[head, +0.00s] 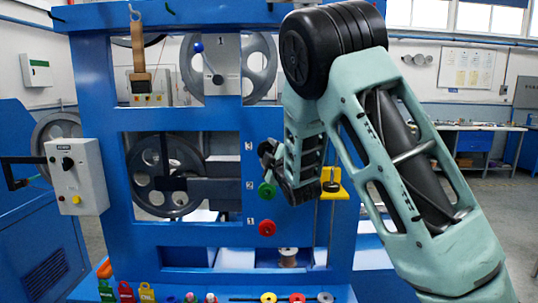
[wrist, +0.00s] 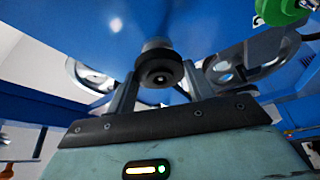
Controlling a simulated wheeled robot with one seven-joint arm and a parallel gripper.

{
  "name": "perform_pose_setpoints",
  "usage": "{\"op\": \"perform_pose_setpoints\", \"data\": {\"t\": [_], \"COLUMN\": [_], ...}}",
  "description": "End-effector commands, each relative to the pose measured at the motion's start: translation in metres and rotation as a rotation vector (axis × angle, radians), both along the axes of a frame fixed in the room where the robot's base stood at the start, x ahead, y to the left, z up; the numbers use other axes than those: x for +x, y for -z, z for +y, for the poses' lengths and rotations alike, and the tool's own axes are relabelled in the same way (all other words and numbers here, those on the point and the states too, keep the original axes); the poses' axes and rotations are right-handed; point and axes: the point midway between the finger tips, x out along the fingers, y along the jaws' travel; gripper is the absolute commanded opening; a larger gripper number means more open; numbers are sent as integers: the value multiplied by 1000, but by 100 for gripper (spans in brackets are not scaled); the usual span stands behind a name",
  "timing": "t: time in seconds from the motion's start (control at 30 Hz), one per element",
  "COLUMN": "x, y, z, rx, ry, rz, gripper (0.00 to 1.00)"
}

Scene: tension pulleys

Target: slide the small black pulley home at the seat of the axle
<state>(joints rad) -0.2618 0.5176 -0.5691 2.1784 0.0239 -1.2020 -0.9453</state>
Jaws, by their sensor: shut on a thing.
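The small black pulley (wrist: 158,68) is between the two fingers of my gripper (wrist: 160,78) in the wrist view, with its round face and centre hole toward the camera. My gripper is shut on it. A short grey post, apparently the axle (wrist: 154,44), shows directly behind the pulley against the blue panel. The pulley lines up with this post; how far it sits along it is hidden. In the head view my gripper (head: 268,155) is at the blue frame beside the number 3, and the pulley is hard to tell from the dark fingers.
A green pulley (head: 266,190) sits at number 2, just below my gripper, and a red pulley (head: 267,228) at number 1. A yellow bracket (head: 333,184) stands close on the right. Several coloured tags and small parts line the frame's lower ledge (head: 240,290).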

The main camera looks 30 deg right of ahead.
Motion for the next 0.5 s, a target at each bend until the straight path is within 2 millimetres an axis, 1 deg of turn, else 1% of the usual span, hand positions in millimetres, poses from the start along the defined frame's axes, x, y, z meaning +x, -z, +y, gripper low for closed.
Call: {"op": "perform_pose_setpoints", "data": {"t": [0.5], "x": [14], "y": [1], "z": [-10], "rx": [-1], "ry": [0], "rz": [0], "gripper": [24]}}
